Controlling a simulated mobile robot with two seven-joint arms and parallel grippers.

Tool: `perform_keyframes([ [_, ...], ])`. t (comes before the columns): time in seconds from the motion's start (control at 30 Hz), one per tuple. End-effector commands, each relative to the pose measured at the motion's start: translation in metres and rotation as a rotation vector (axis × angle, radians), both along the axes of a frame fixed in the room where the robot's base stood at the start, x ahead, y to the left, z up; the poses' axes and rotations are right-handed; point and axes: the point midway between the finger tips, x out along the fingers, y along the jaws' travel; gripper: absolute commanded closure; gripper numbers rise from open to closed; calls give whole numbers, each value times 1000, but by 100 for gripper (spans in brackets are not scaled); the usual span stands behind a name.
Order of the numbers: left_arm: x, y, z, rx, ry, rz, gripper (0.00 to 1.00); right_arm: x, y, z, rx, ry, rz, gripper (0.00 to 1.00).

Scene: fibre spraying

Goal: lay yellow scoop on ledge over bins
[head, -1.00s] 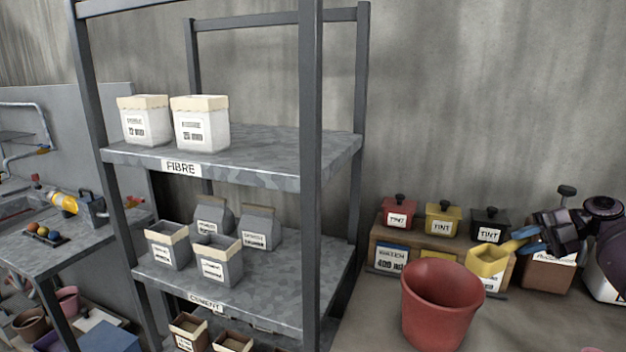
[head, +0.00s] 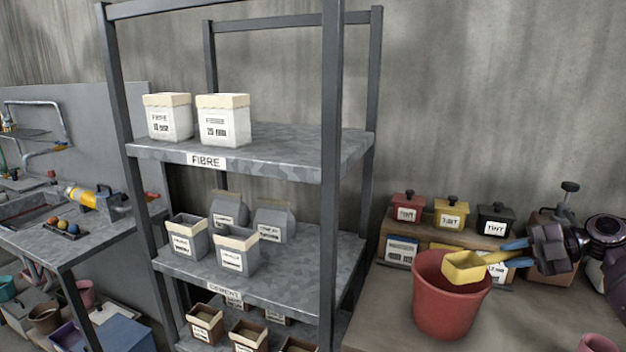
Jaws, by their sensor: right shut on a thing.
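My right gripper (head: 519,253) is shut on the handle of a yellow scoop (head: 466,267), its blue fingertips at the handle. The scoop's square bowl shows in front of the upper part of a red bucket (head: 448,305); I cannot tell whether they touch. A wooden ledge (head: 448,237) stands behind the bucket, with red, yellow and black lidded tint tins on top. Below it are labelled bins (head: 401,251), partly hidden by the bucket and scoop. My left gripper is not in view.
A grey metal rack (head: 330,200) with fibre and cement bags stands left of the bucket. The bench (head: 385,310) is bare left of the bucket.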

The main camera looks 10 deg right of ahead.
Motion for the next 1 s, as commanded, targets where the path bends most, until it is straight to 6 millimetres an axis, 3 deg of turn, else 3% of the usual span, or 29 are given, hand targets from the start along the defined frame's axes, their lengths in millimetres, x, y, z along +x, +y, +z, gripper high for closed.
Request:
perform_keyframes([
  [0.7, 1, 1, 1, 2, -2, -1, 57, -31, 118, -21, 1, -7, -428, 100],
  [1.0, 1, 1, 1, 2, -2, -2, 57, -39, 153, -28, 1, -1, -555, 100],
])
